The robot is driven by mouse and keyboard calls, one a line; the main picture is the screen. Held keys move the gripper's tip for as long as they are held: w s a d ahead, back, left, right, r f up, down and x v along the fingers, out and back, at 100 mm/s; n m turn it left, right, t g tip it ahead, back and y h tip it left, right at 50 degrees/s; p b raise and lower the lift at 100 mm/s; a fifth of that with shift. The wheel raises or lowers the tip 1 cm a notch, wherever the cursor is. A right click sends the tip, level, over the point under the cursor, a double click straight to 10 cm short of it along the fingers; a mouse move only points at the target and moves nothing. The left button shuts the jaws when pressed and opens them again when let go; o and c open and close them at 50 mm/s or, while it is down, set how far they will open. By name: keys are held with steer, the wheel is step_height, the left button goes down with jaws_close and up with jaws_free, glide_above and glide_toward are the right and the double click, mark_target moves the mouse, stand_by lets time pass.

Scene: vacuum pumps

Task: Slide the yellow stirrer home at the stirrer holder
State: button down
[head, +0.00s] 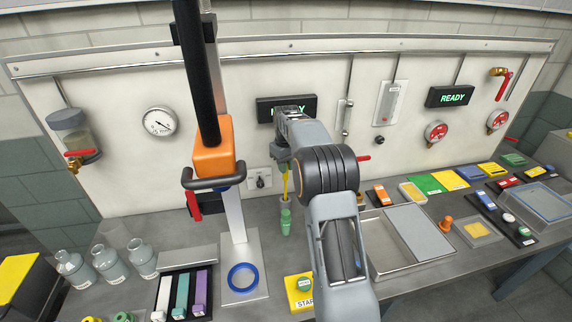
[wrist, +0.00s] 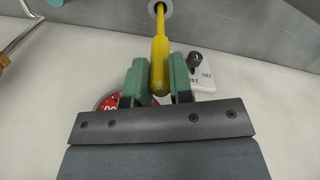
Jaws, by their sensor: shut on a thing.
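The yellow stirrer (wrist: 159,60) is between the green fingers of my gripper (wrist: 158,84), which is shut on it. Its thin far end meets a pale grey round ring (wrist: 160,8) at the top of the wrist view, which looks like the stirrer holder. I cannot tell how deep the end sits in the ring. In the head view the stirrer (head: 285,181) hangs below my gripper (head: 283,165), roughly upright, above a green bottle-like piece (head: 286,222). My arm hides part of this area.
A dial plate with a black knob (head: 260,182) is on the panel just left of the stirrer. A blue ring (head: 242,277) lies on a pale plate at the front. A metal tray (head: 378,262) stands to the right, near my arm. Glass bottles (head: 107,264) stand at the left.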

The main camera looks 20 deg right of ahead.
mark_target(286, 180)
steer(key=shift+f+b, duration=1)
steer(key=shift+f, duration=1.35)
steer(key=c, duration=0.9)
jaws_free()
steer(key=shift+c, duration=0.2)
steer(key=shift+r, duration=0.1)
step_height(286, 180, up, 14)
steer(key=shift+f, duration=0.2)
